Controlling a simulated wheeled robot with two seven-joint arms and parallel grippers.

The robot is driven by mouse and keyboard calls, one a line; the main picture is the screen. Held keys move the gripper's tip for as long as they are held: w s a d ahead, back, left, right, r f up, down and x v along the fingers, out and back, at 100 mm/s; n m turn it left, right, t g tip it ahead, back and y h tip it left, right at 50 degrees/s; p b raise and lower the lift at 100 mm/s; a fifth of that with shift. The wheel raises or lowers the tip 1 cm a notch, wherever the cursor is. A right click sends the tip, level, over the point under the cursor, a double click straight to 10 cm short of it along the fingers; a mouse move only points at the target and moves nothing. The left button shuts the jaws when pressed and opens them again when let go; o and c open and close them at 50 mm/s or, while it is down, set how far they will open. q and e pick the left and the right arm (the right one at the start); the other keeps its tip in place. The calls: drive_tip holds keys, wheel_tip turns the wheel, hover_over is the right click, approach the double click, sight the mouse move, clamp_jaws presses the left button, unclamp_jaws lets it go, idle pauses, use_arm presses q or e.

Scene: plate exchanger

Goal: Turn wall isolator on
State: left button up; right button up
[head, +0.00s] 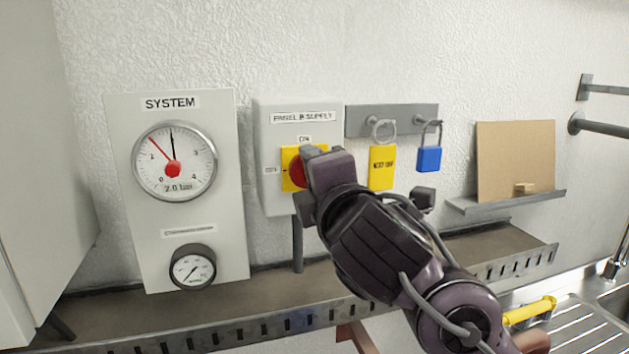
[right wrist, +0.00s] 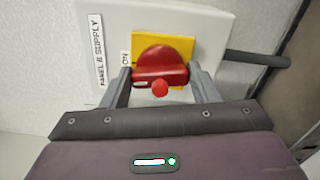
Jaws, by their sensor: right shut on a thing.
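The wall isolator is a pale grey box (head: 278,120) labelled PANEL B SUPPLY, with a yellow plate (head: 287,183) and a red rotary handle (head: 297,170). An ON label sits above the plate and another label to its left. My right gripper (head: 309,178) covers much of the handle in the head view. In the right wrist view, the gripper (right wrist: 160,82) has one finger at each side of the red handle (right wrist: 160,62), shut on it. The handle's bar runs from finger to finger; ON lies beside the left finger. My left gripper is out of view.
Left of the box is a SYSTEM gauge panel (head: 120,130). Right of it, a grey rail (head: 400,115) holds a yellow tag (head: 382,168) and a blue padlock (head: 429,158). A metal shelf (head: 110,325) runs below. A brown board (head: 515,150) stands at right.

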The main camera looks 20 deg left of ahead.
drive_tip(key=shift+f+m, duration=0.1)
drive_tip(key=shift+m, duration=1)
drive_tip(key=o, duration=1)
drive_tip(key=shift+s+d+b, duration=0.2)
drive_tip(key=shift+s+b, duration=0.1)
drive_tip(key=b+v, duration=0.1)
drive_tip(key=v, duration=0.6)
drive_tip(key=shift+d, duration=0.1)
